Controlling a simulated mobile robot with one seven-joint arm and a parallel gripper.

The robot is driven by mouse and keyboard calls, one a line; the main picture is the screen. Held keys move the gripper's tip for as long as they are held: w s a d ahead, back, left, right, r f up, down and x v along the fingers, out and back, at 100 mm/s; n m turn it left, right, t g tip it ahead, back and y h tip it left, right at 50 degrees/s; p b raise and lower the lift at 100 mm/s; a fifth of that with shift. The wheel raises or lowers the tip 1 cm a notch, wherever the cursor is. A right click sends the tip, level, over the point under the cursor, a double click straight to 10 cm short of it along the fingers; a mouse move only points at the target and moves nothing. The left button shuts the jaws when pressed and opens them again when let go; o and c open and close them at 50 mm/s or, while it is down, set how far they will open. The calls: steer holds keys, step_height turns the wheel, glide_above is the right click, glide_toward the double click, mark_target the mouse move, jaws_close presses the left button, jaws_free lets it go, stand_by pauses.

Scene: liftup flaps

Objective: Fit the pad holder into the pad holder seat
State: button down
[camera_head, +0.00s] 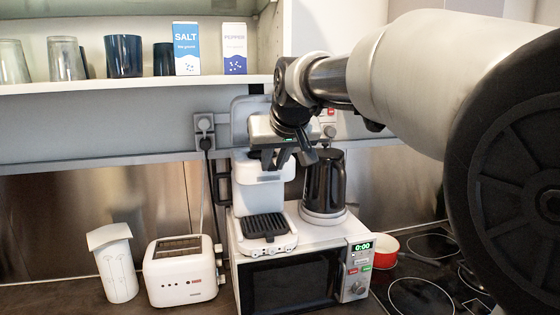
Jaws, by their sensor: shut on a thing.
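The white coffee machine (262,197) stands on the microwave, with a black drip tray (265,227) at its foot. My gripper (288,160) is at the upper front of the machine, its dark fingers pointing down and overlapping the machine's head. It is shut on a small dark piece that I take to be the pad holder; the fingers hide most of it and its outline is unclear. The pad holder seat, at the machine's head, is hidden behind my gripper. I cannot tell whether the holder touches the seat.
A black kettle (324,185) stands close right of the machine on the microwave (295,277). A white toaster (182,272) and white canister (115,265) stand left. The shelf (130,86) with cups and boxes overhangs at upper left. A red pot (385,250) is right.

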steer(key=c, duration=1.5)
jaws_free()
steer(key=shift+c, duration=0.2)
steer(key=v, duration=1.7)
steer(key=shift+s, duration=0.2)
steer(key=shift+d, duration=0.15)
